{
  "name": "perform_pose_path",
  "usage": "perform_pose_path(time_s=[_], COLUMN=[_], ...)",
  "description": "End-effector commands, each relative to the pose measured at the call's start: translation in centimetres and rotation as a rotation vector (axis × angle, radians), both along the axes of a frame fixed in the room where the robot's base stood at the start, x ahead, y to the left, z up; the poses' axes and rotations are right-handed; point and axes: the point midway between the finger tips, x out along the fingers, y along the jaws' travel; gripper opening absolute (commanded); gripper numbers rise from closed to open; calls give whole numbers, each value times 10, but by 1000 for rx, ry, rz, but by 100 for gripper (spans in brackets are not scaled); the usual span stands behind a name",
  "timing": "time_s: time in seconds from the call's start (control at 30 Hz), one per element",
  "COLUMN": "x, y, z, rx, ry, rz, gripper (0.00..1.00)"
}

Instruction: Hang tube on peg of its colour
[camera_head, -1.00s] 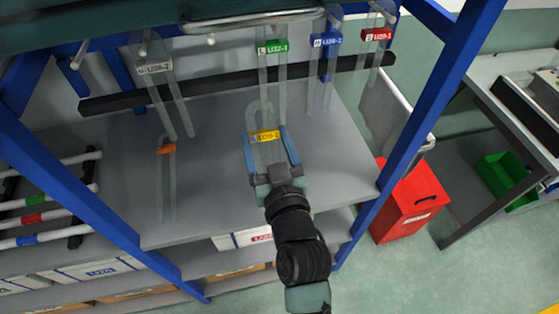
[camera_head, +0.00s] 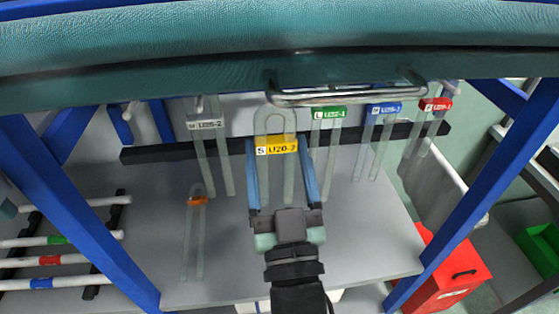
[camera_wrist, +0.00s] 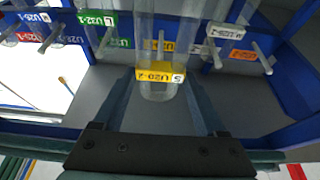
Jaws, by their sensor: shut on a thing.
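My gripper (camera_head: 277,146) is shut on a clear U-shaped tube with a yellow label (camera_head: 277,145) reading U20-2. The tube is upright, its bend at the top in the head view, near the height of the hanging tubes' bends. In the wrist view the yellow label (camera_wrist: 160,75) lies between the fingers. Other clear tubes hang in a row: a white-label tube (camera_head: 206,124) to the left, and a green-label tube (camera_head: 330,113), a blue-label tube (camera_head: 384,108) and a red-label tube (camera_head: 436,104) to the right.
An orange-label tube (camera_head: 197,201) is lower left, its support unclear. A dark bar (camera_head: 160,153) runs behind the tubes. Blue posts (camera_head: 75,215) flank the grey shelf (camera_head: 350,240). A metal handle (camera_head: 345,97) crosses in front above.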

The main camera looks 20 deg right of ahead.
Motion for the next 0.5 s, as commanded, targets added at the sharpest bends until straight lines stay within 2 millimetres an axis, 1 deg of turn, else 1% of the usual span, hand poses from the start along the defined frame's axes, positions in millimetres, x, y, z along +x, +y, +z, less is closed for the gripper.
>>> perform_pose_path(time_s=[0.5], x=[30], y=[-9], z=[-3], rx=[0], ry=[-1], rz=[-1], gripper=[19])
